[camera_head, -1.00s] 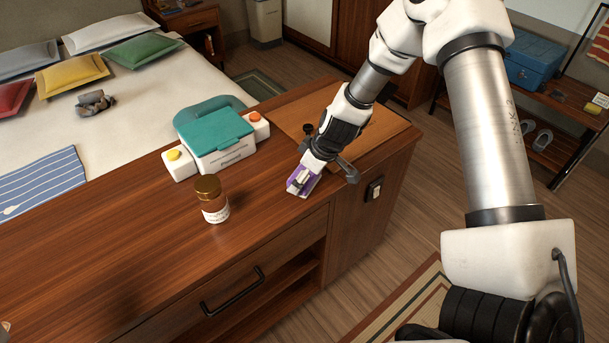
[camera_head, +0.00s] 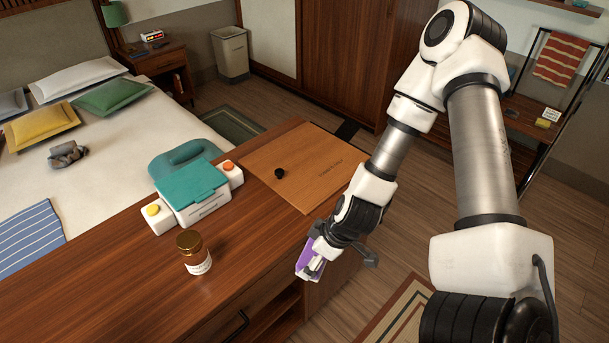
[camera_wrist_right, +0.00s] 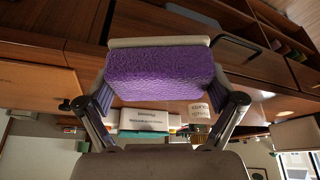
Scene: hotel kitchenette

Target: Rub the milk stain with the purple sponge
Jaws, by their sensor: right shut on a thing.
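The purple sponge (camera_head: 304,259) is held in my right gripper (camera_head: 312,262) close to the front edge of the wooden counter (camera_head: 130,285). In the right wrist view the rough sponge (camera_wrist_right: 160,73), with a pale backing along one long side, sits between the two fingers of the right gripper (camera_wrist_right: 160,98). The fingers are shut on its ends. Whether the sponge touches the counter I cannot tell. I see no milk stain in these frames; the arm and sponge hide part of the counter. My left gripper is not in view.
A wooden board (camera_head: 310,165) with a small black knob (camera_head: 279,173) lies at the back right. The counter left of the jar is clear.

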